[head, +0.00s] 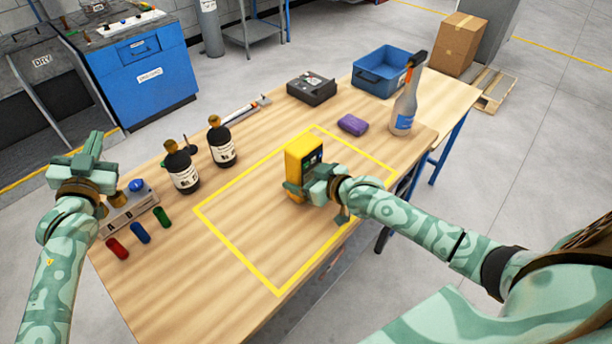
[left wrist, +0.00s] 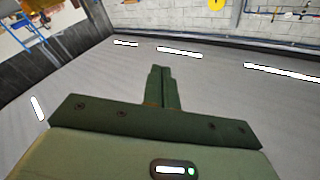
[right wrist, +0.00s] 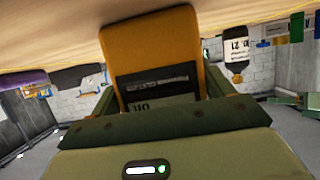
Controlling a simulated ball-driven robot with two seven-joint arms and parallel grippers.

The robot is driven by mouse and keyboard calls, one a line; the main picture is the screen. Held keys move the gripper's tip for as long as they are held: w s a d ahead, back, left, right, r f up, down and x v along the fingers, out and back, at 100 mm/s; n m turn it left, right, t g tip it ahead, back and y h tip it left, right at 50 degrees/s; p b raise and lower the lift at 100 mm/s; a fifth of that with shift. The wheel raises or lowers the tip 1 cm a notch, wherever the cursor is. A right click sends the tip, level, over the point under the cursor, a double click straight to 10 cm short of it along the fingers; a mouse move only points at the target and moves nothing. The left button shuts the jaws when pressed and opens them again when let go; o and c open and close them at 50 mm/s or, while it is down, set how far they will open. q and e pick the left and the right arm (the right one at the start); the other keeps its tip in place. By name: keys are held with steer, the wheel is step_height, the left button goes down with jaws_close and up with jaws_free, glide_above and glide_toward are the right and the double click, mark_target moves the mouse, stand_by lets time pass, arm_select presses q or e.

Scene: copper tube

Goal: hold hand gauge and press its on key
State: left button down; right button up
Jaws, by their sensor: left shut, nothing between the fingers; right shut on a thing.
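The yellow hand gauge (head: 298,160) stands upright over the yellow-outlined area of the table. My right gripper (head: 318,183) is shut on it. In the right wrist view the gauge (right wrist: 150,50) sits between the fingers, with its dark face partly showing; I cannot make out its on key. I cannot tell whether the gauge touches the table. My left gripper (head: 92,150) is shut and empty, raised at the table's left end, well away from the gauge. Its closed fingers (left wrist: 163,88) show in the left wrist view.
Two dark bottles (head: 183,172) stand left of the yellow outline (head: 240,251). Below my left gripper are a grey block (head: 130,208) and red, blue and green pieces (head: 140,233). A purple block (head: 352,125), spray bottle (head: 404,112) and blue bin (head: 372,82) stand at the far right.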

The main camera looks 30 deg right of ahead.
arm_select(q)
steer(key=s+d+f+m+g+h, duration=0.2)
steer(key=s+d+f+m+h, duration=0.15)
steer(key=s+d+m, duration=0.4)
steer(key=s+d+f+m+g+h, duration=0.25)
steer(key=s+d+f+m, duration=0.2)
steer(key=d, duration=0.65)
arm_select(e)
steer(key=shift+f, duration=0.2)
arm_select(q)
steer(key=m+g+h, duration=0.3)
steer(key=m+g, duration=0.2)
steer(key=m, duration=0.4)
glide_toward(306, 166)
steer(key=s, duration=0.1)
steer(key=s+a, duration=0.1)
steer(key=s, duration=0.1)
steer(key=shift+a+f+t, duration=0.15)
steer(key=shift+f+t, duration=0.05)
steer(key=shift+t, duration=0.05)
steer(key=x, duration=1)
steer(key=shift+w+a, duration=0.1)
